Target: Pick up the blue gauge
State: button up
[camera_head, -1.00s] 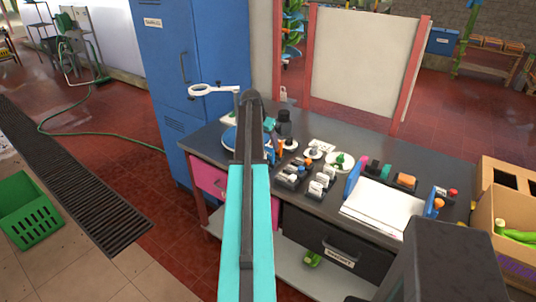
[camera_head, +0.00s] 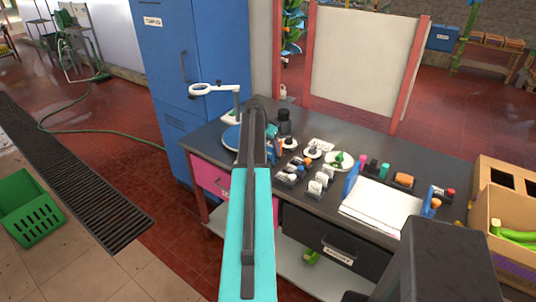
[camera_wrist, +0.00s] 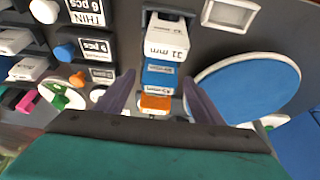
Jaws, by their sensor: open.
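The blue gauge (camera_wrist: 158,76) shows in the wrist view as a small blue block with a white label. It sits in a row between a white gauge marked 31 mm (camera_wrist: 165,48) and an orange one (camera_wrist: 154,103). My gripper (camera_wrist: 159,79) is open and empty, with one dark finger on each side of the row, near the blue and orange gauges. I cannot tell whether the fingers touch them. In the head view my arm covers much of this spot, and I cannot single out the blue gauge there.
A round blue disc with a pale rim (camera_wrist: 252,84) lies close to the right finger. Labelled blocks (camera_wrist: 85,12) and knobs stand at the left. In the head view, a magnifier on a stand (camera_head: 214,90), a dark jar (camera_head: 284,121) and white papers (camera_head: 380,207) are on the bench.

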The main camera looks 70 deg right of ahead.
jog(key=c, duration=1.1)
jog(key=shift+o, duration=0.2)
jog(key=shift+r, duration=0.15)
jog(key=shift+r+b, duration=1.7)
jog(key=shift+r, duration=3.15)
